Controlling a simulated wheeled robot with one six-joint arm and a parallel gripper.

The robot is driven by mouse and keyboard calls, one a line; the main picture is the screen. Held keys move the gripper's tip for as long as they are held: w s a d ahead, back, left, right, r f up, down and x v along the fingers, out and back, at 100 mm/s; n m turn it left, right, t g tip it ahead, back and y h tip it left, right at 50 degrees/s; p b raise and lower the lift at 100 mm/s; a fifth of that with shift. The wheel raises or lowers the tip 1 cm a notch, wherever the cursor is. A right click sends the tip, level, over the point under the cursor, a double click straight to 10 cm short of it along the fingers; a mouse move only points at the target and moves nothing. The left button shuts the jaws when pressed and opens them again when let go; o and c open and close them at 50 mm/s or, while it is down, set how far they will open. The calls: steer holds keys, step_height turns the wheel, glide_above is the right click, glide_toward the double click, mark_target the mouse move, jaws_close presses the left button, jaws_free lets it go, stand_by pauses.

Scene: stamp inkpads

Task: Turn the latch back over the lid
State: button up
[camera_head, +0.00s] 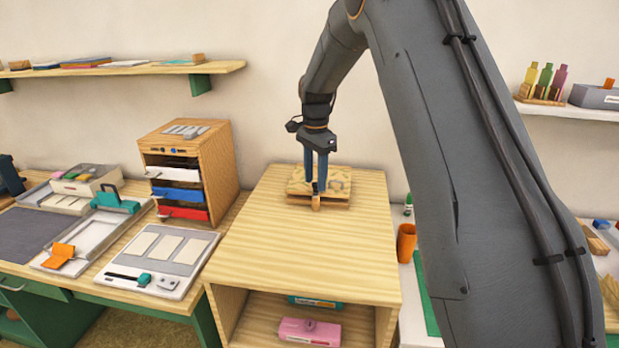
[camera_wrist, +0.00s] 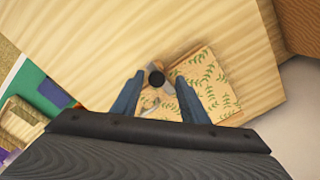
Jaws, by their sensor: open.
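A small flat wooden box (camera_head: 299,187) stands near the back of the light wooden cabinet top. Its lid, printed with green leaves in the wrist view (camera_wrist: 215,84), looks closed. My gripper (camera_head: 316,187) points down over this front edge. Its two blue fingers are open, one on each side of the knob in the wrist view (camera_wrist: 160,82). I cannot tell whether either finger touches it. The fingers hide part of the lid and latch.
The cabinet top (camera_head: 290,245) is clear in front of the box. A wooden drawer unit (camera_head: 215,160) stands to the left. An orange cup (camera_head: 406,243) stands to the right. Stamp pads (camera_head: 310,331) lie on the shelf below.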

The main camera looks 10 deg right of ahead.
mark_target(315, 183)
step_height(315, 183, up, 8)
steer(key=b, duration=0.2)
steer(key=shift+f, duration=0.15)
steer(key=s+f+n, duration=0.4)
steer(key=s, duration=0.7)
steer(key=s+a+f+n, duration=0.1)
steer(key=s+f+n, duration=0.3)
steer(key=s, duration=0.7)
steer(key=s+f+n+t, duration=0.1)
steer(key=s+f+n, duration=0.3)
steer(key=s, duration=0.8)
steer(key=shift+a+f+n, duration=0.2)
steer(key=shift+f+n, duration=0.1)
steer(key=shift+n, duration=0.6)
